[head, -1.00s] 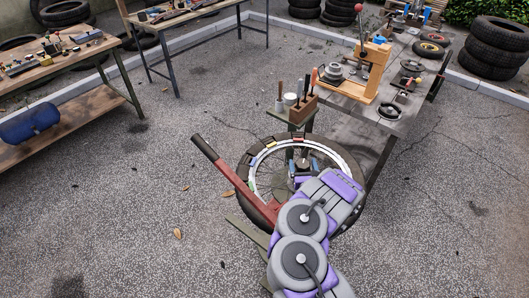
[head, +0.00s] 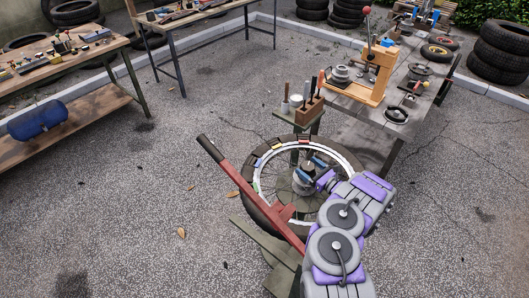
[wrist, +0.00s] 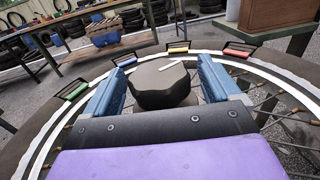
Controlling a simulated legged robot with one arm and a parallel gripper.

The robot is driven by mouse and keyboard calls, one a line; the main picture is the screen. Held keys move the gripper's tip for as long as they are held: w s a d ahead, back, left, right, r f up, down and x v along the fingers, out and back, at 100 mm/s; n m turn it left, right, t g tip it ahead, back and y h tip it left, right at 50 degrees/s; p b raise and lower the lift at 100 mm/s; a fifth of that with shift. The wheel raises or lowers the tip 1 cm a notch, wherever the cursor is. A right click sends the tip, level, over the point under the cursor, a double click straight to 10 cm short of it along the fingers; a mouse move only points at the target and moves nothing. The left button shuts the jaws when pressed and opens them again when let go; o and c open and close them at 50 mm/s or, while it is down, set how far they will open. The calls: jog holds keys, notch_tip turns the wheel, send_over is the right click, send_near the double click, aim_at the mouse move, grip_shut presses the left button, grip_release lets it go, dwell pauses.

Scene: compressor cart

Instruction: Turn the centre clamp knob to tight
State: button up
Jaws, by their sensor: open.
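The centre clamp knob (wrist: 163,84) is a dark, many-sided knob with a white pointer line on top, at the middle of a spoked wheel (head: 344,157). My gripper (wrist: 165,66) is open, with one blue finger on each side of the knob; contact is not clear. In the head view my gripper (head: 310,172) is at the wheel's hub, and the knob is hard to make out. A green tab (wrist: 73,89), blue tab (wrist: 122,57), yellow tab (wrist: 178,47) and red tab (wrist: 238,50) sit along the rim.
A red lever (head: 250,194) with a dark grip crosses the wheel's left side. A wooden tool block (head: 309,112) stands behind the wheel. A bench (head: 360,125) with a wooden press is at the back right. Open asphalt lies to the left.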

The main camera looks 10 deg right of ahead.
jog(key=p+v, duration=0.3)
jog(key=v, duration=1.3)
jog(key=shift+s+d+r+p, duration=0.15)
jog(key=shift+s+p, duration=0.05)
jog(key=shift+p, duration=0.15)
jog(key=shift+s+r, duration=0.1)
jog(key=shift+r, duration=0.15)
jog(key=w+a+r+n+g+y, duration=0.2)
jog(key=w+a+r+n+y, duration=0.1)
jog(key=a+r, duration=0.45)
jog(key=w+a+r+n+g+y, duration=0.2)
jog(key=w+a+r+n+y, duration=0.15)
jog(key=a+r, duration=0.35)
jog(key=s+a+r+n+g+y, duration=0.3)
jog(key=a+r+n+g, duration=0.4)
jog(key=a+r, duration=0.3)
jog(key=shift+a+r+g+b, duration=0.15)
jog(key=shift+a+g+b, duration=0.25)
jog(key=shift+a, duration=2)
